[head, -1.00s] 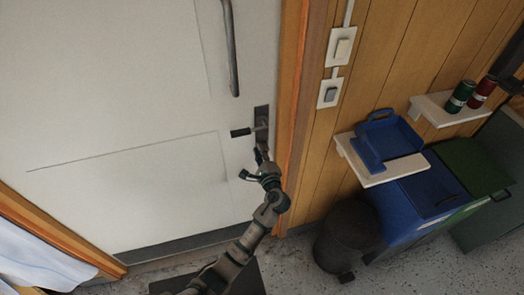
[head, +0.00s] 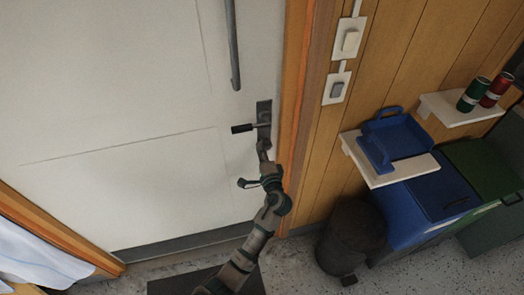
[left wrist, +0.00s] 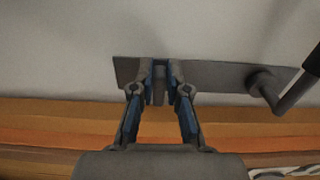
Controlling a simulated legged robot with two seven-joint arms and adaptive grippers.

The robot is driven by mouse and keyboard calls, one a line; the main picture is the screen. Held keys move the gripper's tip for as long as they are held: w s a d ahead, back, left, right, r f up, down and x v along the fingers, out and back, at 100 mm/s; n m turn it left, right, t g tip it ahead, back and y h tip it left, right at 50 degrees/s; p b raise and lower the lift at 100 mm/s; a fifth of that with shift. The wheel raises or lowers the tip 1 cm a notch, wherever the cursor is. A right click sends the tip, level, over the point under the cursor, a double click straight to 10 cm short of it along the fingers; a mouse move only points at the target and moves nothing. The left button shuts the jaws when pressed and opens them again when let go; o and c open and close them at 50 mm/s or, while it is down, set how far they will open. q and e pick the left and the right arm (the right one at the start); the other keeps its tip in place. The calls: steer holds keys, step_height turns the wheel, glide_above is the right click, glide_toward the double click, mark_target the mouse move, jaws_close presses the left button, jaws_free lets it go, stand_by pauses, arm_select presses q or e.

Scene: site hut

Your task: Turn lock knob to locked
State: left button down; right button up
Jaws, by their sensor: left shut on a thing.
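The lock knob (left wrist: 159,84) is a small dark piece on the dark lock plate (left wrist: 218,76) of the white door. It is mostly hidden between my fingers. My left gripper (left wrist: 160,76) is shut on it, with one blue-lined finger on each side. In the head view my left gripper (head: 263,151) is at the lower end of the lock plate (head: 264,108), below the lever handle (head: 243,128). The knob's lock position cannot be read. My right gripper is not in view.
A long pull bar (head: 233,45) is above the handle. The orange door frame (head: 296,120) stands close to the right of the lock. Farther right are a black bin (head: 350,240), a blue bin (head: 430,205) and a shelf with a blue tray (head: 395,140).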

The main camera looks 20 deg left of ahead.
arm_select(q)
steer(key=c, duration=1.2)
jaws_free()
steer(key=shift+o, duration=0.2)
steer(key=v, duration=1.2)
steer(key=shift+d, duration=0.15)
